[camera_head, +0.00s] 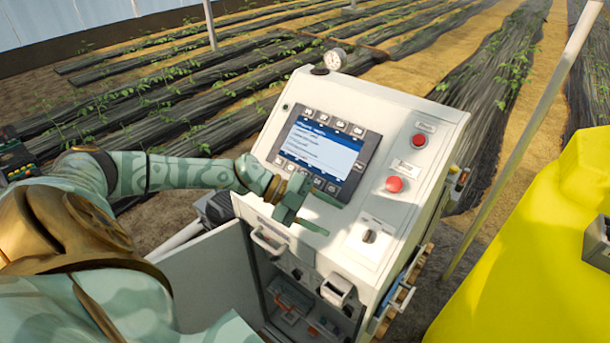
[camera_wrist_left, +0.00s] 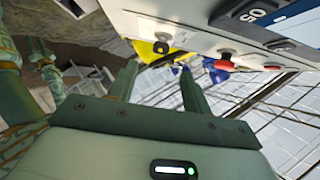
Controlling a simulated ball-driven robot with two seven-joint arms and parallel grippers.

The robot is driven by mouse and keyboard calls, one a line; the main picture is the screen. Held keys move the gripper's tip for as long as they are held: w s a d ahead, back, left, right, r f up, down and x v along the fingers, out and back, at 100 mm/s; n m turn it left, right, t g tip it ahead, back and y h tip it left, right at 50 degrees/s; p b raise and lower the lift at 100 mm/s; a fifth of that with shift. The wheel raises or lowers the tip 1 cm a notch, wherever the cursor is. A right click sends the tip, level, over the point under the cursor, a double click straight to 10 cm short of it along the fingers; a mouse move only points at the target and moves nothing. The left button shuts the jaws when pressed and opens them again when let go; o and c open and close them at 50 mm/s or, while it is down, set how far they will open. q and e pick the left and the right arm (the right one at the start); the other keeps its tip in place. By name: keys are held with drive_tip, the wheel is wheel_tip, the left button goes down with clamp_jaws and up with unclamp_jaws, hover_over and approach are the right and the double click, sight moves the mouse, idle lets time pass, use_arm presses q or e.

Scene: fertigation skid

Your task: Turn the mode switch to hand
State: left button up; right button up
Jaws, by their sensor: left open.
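The mode switch (camera_head: 370,236) is a small dark knob on a pale plate at the lower right of the white control panel's sloping face. In the left wrist view the dark knob (camera_wrist_left: 161,47) shows above and between my fingertips, apart from them. My left gripper (camera_head: 330,218) is open and empty, in front of the panel's lower edge, below the screen and left of the switch. Its two fingers also show in the left wrist view (camera_wrist_left: 158,68). The knob's exact pointer direction and its labels are too small to read.
Two red buttons (camera_head: 394,184) (camera_head: 419,140) sit above the switch, beside the lit screen (camera_head: 320,150). A handle (camera_head: 268,243) and the open cabinet door (camera_head: 205,285) are below. A yellow tank (camera_head: 530,250) and pale pole (camera_head: 520,135) stand right.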

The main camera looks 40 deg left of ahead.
use_arm(q)
drive_tip(key=b+v, duration=0.1)
drive_tip(key=v, duration=0.4)
drive_tip(key=shift+s+a+r, duration=0.1)
drive_tip(key=shift+s+a, duration=0.05)
drive_tip(key=shift+a, duration=0.05)
